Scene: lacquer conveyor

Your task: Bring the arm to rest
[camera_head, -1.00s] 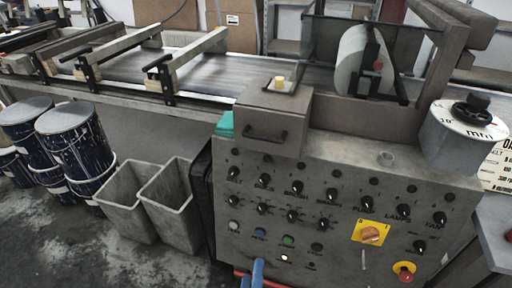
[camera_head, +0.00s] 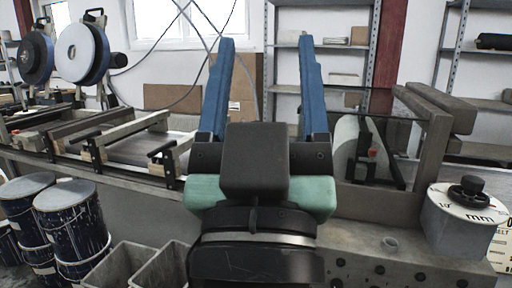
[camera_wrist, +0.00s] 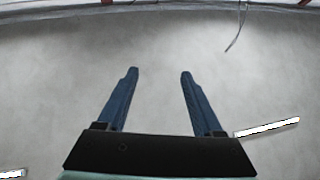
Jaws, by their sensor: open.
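My gripper (camera_head: 265,80) stands upright in the middle of the head view, in front of the machine. Its two blue fingers point up and are spread wide apart, with nothing between them. In the wrist view my gripper (camera_wrist: 157,75) is also open and empty, facing a plain grey-white surface, perhaps the ceiling. The dark wrist and green housing hide the middle of the machine in the head view.
A conveyor (camera_head: 135,148) with crossbars runs along the left. A glass-sided hood (camera_head: 375,150) and a dial drum (camera_head: 466,215) stand right. Paint drums (camera_head: 72,218) and grey bins (camera_head: 122,266) stand at lower left. Shelves (camera_head: 320,72) are behind. Space around the fingers looks clear.

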